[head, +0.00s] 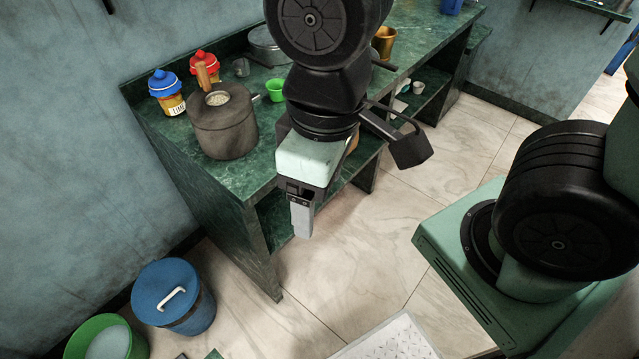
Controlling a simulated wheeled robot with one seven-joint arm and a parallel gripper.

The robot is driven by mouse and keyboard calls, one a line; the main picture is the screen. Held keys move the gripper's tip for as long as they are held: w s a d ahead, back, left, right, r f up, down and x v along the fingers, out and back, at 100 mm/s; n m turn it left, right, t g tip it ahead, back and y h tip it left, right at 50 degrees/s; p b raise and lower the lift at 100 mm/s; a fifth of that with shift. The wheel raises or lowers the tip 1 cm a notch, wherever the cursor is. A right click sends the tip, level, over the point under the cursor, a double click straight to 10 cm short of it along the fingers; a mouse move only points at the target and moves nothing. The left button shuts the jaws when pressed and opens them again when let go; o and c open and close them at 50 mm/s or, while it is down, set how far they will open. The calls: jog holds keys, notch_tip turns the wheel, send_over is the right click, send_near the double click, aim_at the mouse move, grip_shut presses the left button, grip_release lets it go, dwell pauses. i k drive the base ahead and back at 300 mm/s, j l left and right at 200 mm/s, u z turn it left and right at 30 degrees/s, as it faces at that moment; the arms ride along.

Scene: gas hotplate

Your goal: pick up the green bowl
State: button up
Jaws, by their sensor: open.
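A small bright green bowl (275,90) stands upright on the green marble counter, just left of my arm and right of the grey pot. My gripper (301,222) hangs in front of the counter's near edge, over the floor side, lower in the picture than the bowl and well apart from it. It points down and is open and empty. I see it from the side, so one finger largely hides the other.
A metal pot (265,46) is further back. A blue bin (190,312) and green bucket (105,342) stand on the floor.

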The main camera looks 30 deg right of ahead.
aim_at(274, 87)
jog(key=l+u, duration=0.15)
jog(key=u, duration=0.4)
jog(key=i+l+u, duration=0.15)
jog(key=l+u, duration=0.15)
jog(key=l, duration=0.35)
jog(key=l+u, duration=0.3)
jog(key=l, duration=0.35)
jog(key=l+u, duration=0.1)
jog(key=l, duration=1.55)
jog(key=i, duration=0.1)
